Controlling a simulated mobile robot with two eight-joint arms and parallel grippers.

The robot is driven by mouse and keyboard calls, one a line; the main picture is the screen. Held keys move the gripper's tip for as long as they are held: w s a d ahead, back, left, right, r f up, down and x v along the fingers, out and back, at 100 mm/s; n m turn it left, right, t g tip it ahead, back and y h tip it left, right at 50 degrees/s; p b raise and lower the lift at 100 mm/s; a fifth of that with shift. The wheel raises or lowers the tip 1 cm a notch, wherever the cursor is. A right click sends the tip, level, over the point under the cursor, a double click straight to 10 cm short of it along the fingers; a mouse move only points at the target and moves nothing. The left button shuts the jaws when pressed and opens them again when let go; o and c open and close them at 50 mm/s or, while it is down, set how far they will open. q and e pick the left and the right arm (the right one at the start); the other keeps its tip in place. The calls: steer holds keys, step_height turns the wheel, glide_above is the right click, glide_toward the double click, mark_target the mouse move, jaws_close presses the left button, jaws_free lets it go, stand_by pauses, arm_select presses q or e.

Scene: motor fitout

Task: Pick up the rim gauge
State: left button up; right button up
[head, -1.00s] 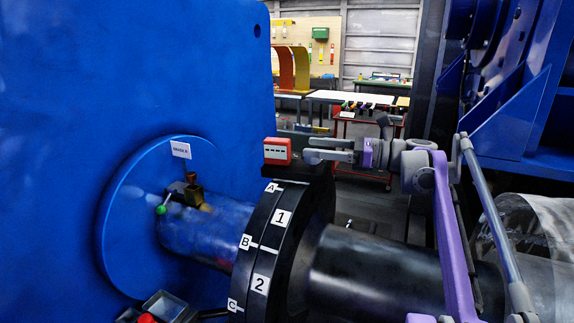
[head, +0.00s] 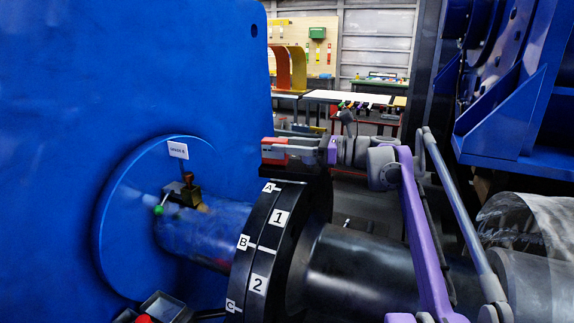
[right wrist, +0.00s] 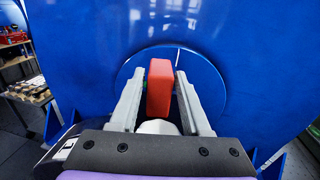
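The rim gauge (head: 272,152), a small red block, sits on top of the black flange rim (head: 290,195) in the head view. My right gripper (head: 268,146) reaches in from the right with its fingers around the gauge, hiding much of its face. In the right wrist view the red gauge (right wrist: 160,88) stands between the two grey fingers (right wrist: 159,72). Narrow gaps show on both sides, so the gripper looks open around it. My left gripper is not in view.
A large blue housing (head: 60,120) with a round blue plate fills the left. A small valve with a green knob (head: 160,210) sits on the shaft. A dark shaft (head: 365,270) runs right from the flange. Tables (head: 345,97) stand far behind.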

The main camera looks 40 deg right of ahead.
jaws_close()
stand_by(1.1)
